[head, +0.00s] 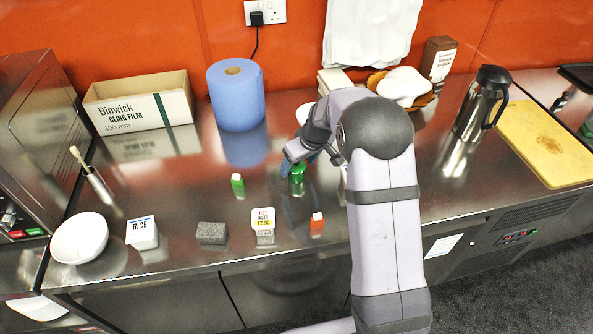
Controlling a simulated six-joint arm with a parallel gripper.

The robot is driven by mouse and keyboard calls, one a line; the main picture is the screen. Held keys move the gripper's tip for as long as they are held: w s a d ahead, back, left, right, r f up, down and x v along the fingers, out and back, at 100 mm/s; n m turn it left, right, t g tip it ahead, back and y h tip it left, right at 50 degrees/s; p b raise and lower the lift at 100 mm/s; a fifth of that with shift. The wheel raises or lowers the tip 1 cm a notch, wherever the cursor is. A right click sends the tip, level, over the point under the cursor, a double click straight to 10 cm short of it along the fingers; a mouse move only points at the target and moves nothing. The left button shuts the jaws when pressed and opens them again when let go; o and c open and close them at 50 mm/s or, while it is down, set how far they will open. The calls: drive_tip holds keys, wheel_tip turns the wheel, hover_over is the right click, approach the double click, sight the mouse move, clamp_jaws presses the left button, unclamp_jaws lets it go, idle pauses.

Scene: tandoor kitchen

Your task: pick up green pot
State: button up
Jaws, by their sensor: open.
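A small shiny green pot (297,174) stands on the steel counter, near the middle of the head view. My gripper (302,160) is open and close above it or around its top. The wrist and fingers hide part of the pot, and I cannot tell whether they touch it.
Left of the pot stands a small green block with a white top (237,183). In front are an orange block with a white top (317,223), a white-and-yellow labelled box (263,219), a grey sponge (211,233) and a rice box (142,232). A blue roll (236,97) stands behind.

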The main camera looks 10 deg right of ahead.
sight(296, 166)
drive_tip(key=shift+p+x, duration=0.45)
drive_tip(key=shift+x, duration=1.15)
drive_tip(key=shift+r, duration=0.1)
drive_tip(key=c, duration=1.2)
drive_tip(key=shift+r+b, duration=1.4)
drive_tip(key=shift+r, duration=3.65)
